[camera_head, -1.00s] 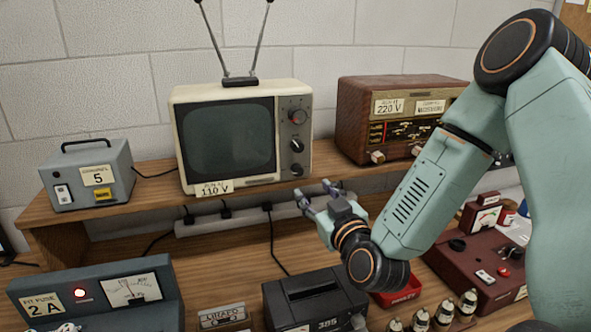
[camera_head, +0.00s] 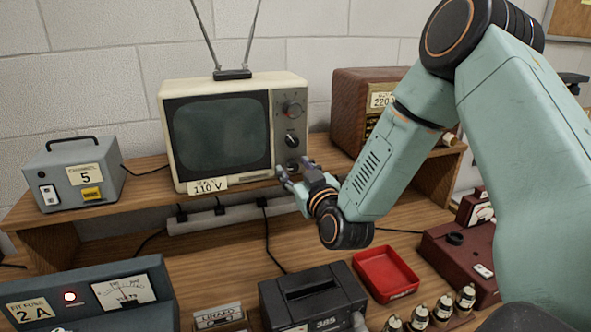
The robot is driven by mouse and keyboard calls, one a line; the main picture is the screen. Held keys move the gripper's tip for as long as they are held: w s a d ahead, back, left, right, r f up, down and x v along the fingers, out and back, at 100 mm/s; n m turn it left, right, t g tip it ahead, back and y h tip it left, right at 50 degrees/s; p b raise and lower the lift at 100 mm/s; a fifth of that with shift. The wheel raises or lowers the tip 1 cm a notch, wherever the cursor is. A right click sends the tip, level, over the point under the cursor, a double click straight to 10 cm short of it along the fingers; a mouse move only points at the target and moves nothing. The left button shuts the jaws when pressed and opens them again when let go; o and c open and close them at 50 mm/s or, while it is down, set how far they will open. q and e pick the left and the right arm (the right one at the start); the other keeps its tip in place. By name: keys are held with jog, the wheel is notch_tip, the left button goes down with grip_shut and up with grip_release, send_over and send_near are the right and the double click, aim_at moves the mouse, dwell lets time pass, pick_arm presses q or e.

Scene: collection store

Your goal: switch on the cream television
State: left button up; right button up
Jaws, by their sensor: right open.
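The cream television (camera_head: 286,90) stands on the wooden shelf with a dark, blank screen (camera_head: 222,134). A column of round dark knobs runs down the right side of its front; the top knob (camera_head: 292,108) and middle knob (camera_head: 292,140) show clearly. A tag reading 110 V (camera_head: 208,186) is at its lower left. My right gripper (camera_head: 294,172) is open and empty, its fingertips pointing at the lower right of the television's front, by the lowest knob, which they partly cover. I cannot tell whether they touch it. My left gripper is not in view.
A grey box marked 5 (camera_head: 75,175) stands left on the shelf. A brown radio tagged 220 V (camera_head: 350,100) stands right, partly behind my arm. A power strip (camera_head: 225,218) runs below the shelf. A red tray (camera_head: 386,274) and a black device (camera_head: 312,295) are below.

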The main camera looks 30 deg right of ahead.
grip_shut()
dwell(0.6)
